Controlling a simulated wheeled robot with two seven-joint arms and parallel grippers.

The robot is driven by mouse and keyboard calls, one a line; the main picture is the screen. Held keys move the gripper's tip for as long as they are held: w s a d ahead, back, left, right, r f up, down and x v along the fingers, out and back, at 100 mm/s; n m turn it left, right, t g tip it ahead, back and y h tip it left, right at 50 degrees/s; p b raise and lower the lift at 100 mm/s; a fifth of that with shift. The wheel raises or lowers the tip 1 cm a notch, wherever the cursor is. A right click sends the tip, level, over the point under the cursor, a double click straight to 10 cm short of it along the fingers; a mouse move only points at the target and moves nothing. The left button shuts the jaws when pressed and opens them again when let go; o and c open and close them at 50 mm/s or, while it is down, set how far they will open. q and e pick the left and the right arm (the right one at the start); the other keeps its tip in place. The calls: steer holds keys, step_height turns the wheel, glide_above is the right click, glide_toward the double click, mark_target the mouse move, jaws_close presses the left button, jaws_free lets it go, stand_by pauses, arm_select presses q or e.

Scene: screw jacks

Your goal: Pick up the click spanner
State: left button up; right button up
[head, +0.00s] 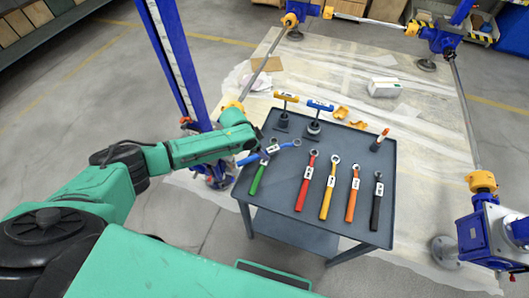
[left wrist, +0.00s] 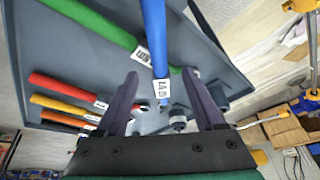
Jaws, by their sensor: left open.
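Several spanners with labels lie on a dark grey table (head: 330,222): green (head: 257,180), blue (head: 285,145), red (head: 302,195), yellow (head: 326,197), orange (head: 351,207) and black (head: 375,212). I cannot read which is the click spanner. The blue one crosses the green one at the table's back left. My left gripper (left wrist: 160,74) is open, with the blue handle (left wrist: 153,25) showing between its dark fingers in the left wrist view. The green handle (left wrist: 95,20) shows behind the blue one. In the head view my left arm hides most of this gripper. My right gripper is not in view.
Two T-handled tools, yellow (head: 287,97) and blue (head: 320,106), stand upright at the table's back edge. A short orange-topped tool (head: 380,140) stands at the back right. A blue post (head: 172,60) rises behind my left arm. The table's front left is clear.

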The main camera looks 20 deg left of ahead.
arm_select(q)
steer(key=x, duration=0.2)
steer(key=shift+w+d+f, duration=0.1)
steer(key=shift+w+f, duration=0.05)
steer(key=shift+f, duration=0.1)
jaws_close()
steer(key=shift+r, duration=0.15)
stand_by(1.0)
